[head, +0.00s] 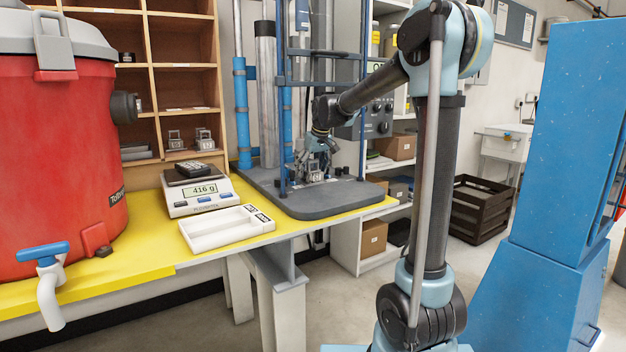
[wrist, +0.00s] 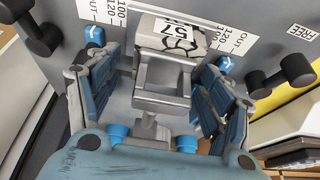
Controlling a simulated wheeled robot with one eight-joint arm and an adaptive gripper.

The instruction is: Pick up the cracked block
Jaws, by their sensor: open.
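The cracked block (wrist: 160,32) is pale with dark cracks and a label reading 57. In the wrist view it sits at the top middle on a grey plate. A grey square frame (wrist: 163,100) is on the near side of it; I cannot tell if the two are joined. My gripper (wrist: 163,72) is open, with one blue-grey finger on each side of the frame. I see no clear finger contact. In the head view my gripper (head: 317,162) is low over the press base (head: 322,201), and the block is small and partly hidden there.
Blue press posts (head: 281,130) stand close around my gripper. Black knobs (wrist: 293,76) flank the block. A scale (head: 196,194) reading 416 g holds a dark item. A white tray (head: 228,239) lies before it on the yellow bench. A red barrel (head: 55,170) stands left.

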